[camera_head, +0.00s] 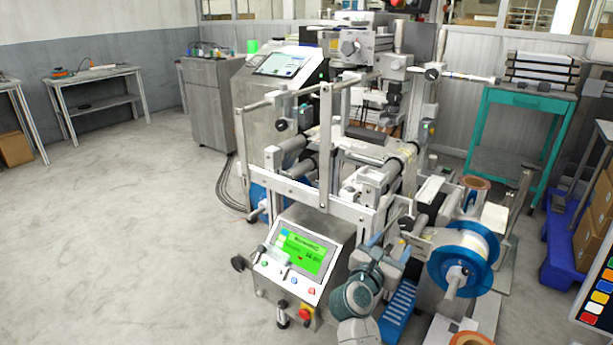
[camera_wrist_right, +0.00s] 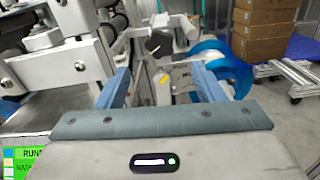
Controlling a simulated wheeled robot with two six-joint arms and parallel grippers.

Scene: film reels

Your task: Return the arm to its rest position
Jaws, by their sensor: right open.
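My right arm rises from the bottom of the head view, and its right gripper (camera_head: 392,243) is beside the front of the machine (camera_head: 345,200). In the right wrist view the two blue-grey fingers of this gripper (camera_wrist_right: 162,80) stand wide apart. I see nothing held between them. A blue-flanged film reel (camera_head: 463,258) sits on a spindle to the right of the gripper in the head view. It also shows beyond the right finger in the wrist view (camera_wrist_right: 228,68). My left arm and gripper are not in view.
The machine's green-screened control panel (camera_head: 300,251) is close to the left of my arm. More reels show at the right (camera_head: 475,182) and bottom edge (camera_head: 470,339). A teal table (camera_head: 520,100) stands behind, and boxes (camera_head: 598,220) at the right. The left floor (camera_head: 110,240) is clear.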

